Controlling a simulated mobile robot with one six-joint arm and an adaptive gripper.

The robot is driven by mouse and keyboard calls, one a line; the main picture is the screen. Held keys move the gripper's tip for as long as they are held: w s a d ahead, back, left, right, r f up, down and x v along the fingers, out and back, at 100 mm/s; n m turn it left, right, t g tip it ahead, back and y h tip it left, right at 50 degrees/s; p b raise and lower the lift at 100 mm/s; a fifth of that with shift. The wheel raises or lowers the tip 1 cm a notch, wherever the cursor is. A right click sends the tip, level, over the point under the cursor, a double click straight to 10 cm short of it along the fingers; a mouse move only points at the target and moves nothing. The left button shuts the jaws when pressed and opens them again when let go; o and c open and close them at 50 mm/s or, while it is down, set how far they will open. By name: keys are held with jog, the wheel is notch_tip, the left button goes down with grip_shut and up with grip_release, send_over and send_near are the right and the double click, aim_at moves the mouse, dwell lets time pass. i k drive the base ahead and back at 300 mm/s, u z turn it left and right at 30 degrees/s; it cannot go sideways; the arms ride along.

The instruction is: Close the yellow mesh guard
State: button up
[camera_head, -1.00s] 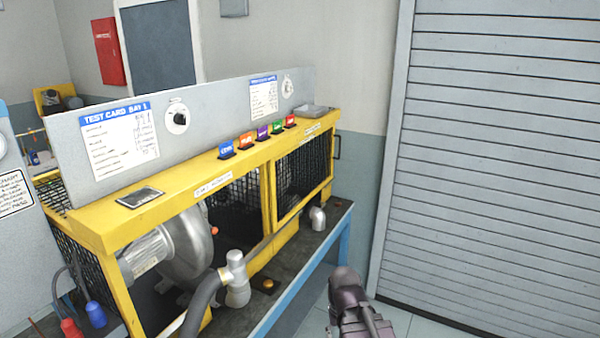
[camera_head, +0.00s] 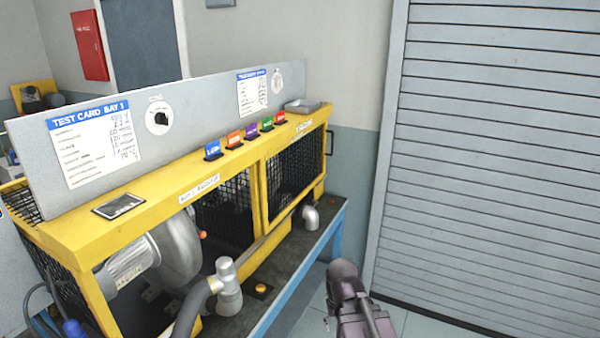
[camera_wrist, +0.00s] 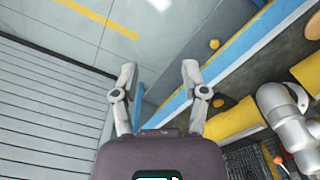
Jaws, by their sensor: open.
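The yellow-framed mesh guard (camera_head: 295,178) shows on the right bay of the yellow bench enclosure (camera_head: 80,225) in the head view. The left bay's front looks open, with the grey blower (camera_head: 178,250) visible inside. I cannot tell how far the guard stands open or where its hinge is. In the wrist view my gripper (camera_wrist: 157,75) is open and empty, its fingers spread above the floor and the bench's blue edge. Yellow framing (camera_wrist: 233,119) and black mesh (camera_wrist: 245,158) lie to its lower right, apart from the fingers.
A grey hose fitting (camera_head: 228,285) stands at the bench front, and a short pipe elbow (camera_head: 310,216) is farther right. Coloured tags (camera_head: 252,131) and a small tray (camera_head: 303,106) sit on top. A grey shutter (camera_head: 490,160) stands right, with some free floor before it.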

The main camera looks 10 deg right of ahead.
aim_at(268, 228)
jog(key=z, duration=0.35)
jog(key=i, duration=0.45)
jog(key=z, duration=0.65)
jog(key=i, duration=1.4)
jog(key=u, duration=0.9)
jog(key=i, duration=0.4)
jog(key=u, duration=0.15)
